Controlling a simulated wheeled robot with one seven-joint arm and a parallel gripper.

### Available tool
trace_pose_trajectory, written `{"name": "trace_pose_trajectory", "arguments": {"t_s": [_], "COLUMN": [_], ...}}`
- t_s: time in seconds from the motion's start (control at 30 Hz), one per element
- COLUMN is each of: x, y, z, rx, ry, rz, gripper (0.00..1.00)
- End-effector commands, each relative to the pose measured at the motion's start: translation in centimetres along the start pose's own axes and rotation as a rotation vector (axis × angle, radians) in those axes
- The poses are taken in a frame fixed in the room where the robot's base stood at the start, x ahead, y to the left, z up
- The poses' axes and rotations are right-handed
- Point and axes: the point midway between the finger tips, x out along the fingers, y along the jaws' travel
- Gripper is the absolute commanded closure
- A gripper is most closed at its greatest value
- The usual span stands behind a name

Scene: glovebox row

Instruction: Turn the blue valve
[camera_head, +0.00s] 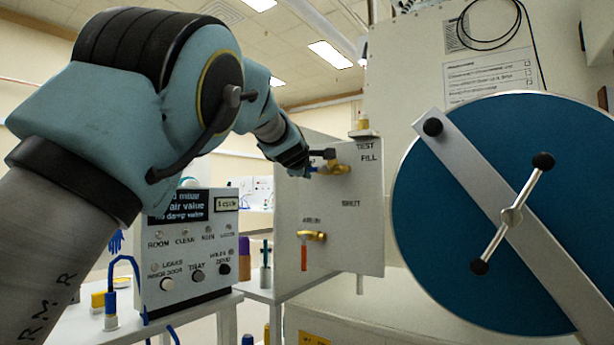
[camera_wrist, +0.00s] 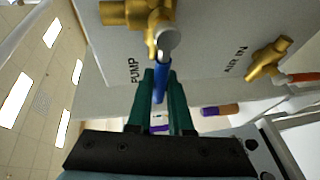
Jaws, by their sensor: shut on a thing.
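The blue valve is a brass body (camera_head: 336,169) with a blue lever, on the upper part of a grey panel (camera_head: 345,245). In the wrist view its blue lever (camera_wrist: 160,84) runs from the brass body (camera_wrist: 160,22) down between my green fingers, beside the word PUMP. My gripper (camera_wrist: 161,74) is shut on the blue lever. In the head view my gripper (camera_head: 305,168) is at the left of the brass body, and the lever there is mostly hidden by the fingers.
A second brass valve with a red lever (camera_head: 304,258) hangs lower on the panel, marked AIR IN. A control box (camera_head: 190,250) stands at the left. A large round blue door (camera_head: 440,220) with a grey bar and handle is at the right.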

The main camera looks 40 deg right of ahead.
Motion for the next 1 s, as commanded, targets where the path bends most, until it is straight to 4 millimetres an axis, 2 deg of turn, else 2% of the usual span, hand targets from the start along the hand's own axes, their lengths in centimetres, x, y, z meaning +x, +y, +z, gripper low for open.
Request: {"name": "trace_pose_trajectory", "arguments": {"t_s": [0.43, 0.47, 0.7, 1.0], "x": [-0.01, -0.01, -0.01, -0.20], "y": [0.10, 0.10, 0.09, 0.07], "z": [-0.02, -0.03, -0.01, 0.04], "rx": [0.012, 0.012, 0.010, 0.010], "ry": [0.003, 0.003, 0.002, 0.001], "rz": [0.004, 0.005, 0.004, 0.004], "gripper": [1.00, 0.79, 0.52, 0.52]}}
